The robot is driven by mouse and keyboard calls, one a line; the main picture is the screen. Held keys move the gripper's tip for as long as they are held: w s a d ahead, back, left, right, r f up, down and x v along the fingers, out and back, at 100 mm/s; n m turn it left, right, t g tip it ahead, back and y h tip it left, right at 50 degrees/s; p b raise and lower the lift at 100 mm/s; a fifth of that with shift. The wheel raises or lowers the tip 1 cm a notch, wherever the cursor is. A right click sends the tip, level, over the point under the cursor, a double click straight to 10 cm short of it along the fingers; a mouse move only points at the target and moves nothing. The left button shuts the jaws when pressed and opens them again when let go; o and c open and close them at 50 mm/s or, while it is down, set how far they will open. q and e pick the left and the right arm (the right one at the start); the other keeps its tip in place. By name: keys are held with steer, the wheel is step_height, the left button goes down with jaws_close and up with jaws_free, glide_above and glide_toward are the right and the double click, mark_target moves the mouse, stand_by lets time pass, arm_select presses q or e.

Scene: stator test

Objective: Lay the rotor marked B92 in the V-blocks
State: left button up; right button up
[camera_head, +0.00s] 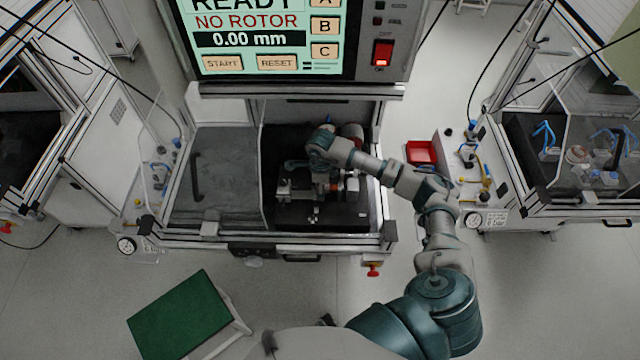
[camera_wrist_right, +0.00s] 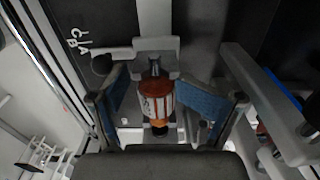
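My right gripper (camera_head: 320,182) reaches into the open test station and points down over the fixture. In the right wrist view, its two blue-padded fingers (camera_wrist_right: 155,95) stand apart on either side of a rotor (camera_wrist_right: 157,102). The rotor is orange and white with a metal shaft. Dark marks show on its side, but I cannot read them. Small gaps seem to show between rotor and pads. The shaft's far end is at a grey block (camera_wrist_right: 157,58), apparently one of the V-blocks; whether it rests there is unclear. My left gripper is out of view.
The station display (camera_head: 262,38) reads READY, NO ROTOR, 0.00 mm. A clear sliding door (camera_head: 212,175) covers the station's left half. A red bin (camera_head: 421,152) stands to the right. A green-topped table (camera_head: 185,315) is at the lower left.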

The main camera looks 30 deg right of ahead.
steer(key=shift+o, duration=1.4)
steer(key=shift+s+f, duration=0.15)
steer(key=shift+d, duration=0.1)
steer(key=shift+r, duration=0.2)
steer(key=shift+r, duration=0.25)
step_height(320, 180, up, 7)
steer(key=shift+f, duration=0.1)
